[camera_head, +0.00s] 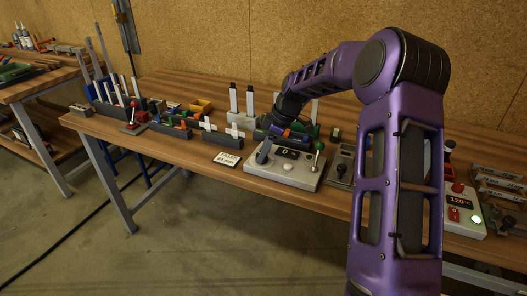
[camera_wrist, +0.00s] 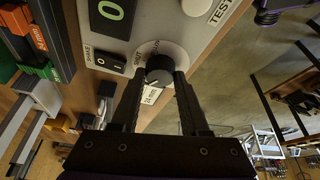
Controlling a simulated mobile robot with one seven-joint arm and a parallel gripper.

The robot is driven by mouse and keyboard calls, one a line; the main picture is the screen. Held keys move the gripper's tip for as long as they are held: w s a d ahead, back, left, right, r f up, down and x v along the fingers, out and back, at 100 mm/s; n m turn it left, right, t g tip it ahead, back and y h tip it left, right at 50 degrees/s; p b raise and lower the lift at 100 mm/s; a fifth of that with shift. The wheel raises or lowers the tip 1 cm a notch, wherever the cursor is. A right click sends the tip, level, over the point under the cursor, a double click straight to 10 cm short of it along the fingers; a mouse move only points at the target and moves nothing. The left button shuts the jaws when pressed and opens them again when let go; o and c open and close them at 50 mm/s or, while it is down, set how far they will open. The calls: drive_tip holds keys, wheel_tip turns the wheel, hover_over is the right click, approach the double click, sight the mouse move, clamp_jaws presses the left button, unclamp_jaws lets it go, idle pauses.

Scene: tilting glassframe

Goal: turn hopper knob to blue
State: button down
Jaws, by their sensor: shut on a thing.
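A pale pointer mark shows faintly on the knob. No blue mark can be made out beside it. In the head view, my arm reaches down over the box's far left part, and the knob is hard to make out there.
A small card (camera_head: 226,159) lies left of the box. Racks of parts and a red-handled lever (camera_head: 133,116) stand further left.

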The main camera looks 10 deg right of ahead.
drive_tip(key=shift+c, duration=2)
unclamp_jaws()
drive_tip(key=p+v, duration=0.2)
drive_tip(key=v, duration=1.5)
drive_tip(key=shift+r, duration=0.2)
